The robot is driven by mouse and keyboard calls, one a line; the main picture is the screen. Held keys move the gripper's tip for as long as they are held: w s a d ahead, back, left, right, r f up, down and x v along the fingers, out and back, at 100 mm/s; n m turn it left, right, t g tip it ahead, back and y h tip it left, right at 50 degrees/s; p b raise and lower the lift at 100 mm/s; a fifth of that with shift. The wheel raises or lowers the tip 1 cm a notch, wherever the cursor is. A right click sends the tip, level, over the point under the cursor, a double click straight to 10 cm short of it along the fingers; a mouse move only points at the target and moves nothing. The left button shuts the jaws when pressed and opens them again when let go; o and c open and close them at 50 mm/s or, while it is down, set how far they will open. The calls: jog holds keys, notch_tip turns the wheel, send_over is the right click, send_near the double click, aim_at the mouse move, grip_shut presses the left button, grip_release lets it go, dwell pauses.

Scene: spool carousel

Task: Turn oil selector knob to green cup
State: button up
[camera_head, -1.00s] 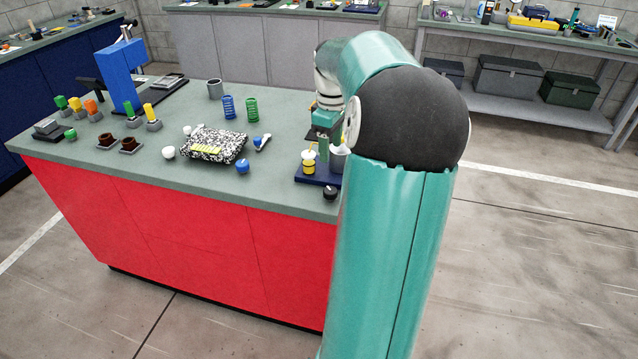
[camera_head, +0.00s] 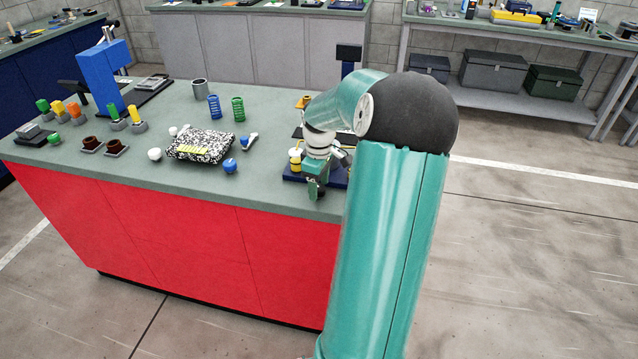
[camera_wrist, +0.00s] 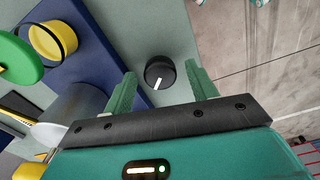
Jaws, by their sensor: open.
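The black selector knob (camera_wrist: 159,71) shows in the wrist view on the grey-green bench top, just off the edge of a dark blue base (camera_wrist: 88,62). Its white pointer line points down and slightly left in that view. My gripper (camera_wrist: 161,76) is open, with one green finger on each side of the knob and visible gaps between. In the head view my gripper (camera_head: 314,186) is low at the bench's front edge and hides the knob. A yellow-rimmed cup (camera_wrist: 52,41) and a green round piece (camera_wrist: 14,60) show at the upper left in the wrist view. I cannot tell whether the green piece is the green cup.
A grey cylinder (camera_wrist: 75,110) stands close to my left finger in the wrist view. In the head view, a speckled block (camera_head: 202,146) and a blue ball (camera_head: 230,166) lie left of the station. The floor right of the bench is clear.

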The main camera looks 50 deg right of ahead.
jog(key=shift+c, duration=0.3)
jog(key=c, duration=0.9)
jog(key=shift+m, duration=0.4)
jog(key=m, duration=0.3)
jog(key=shift+w+a+m, duration=0.1)
jog(key=shift+m, duration=0.3)
jog(key=m, duration=1.3)
jog(key=shift+m, duration=0.3)
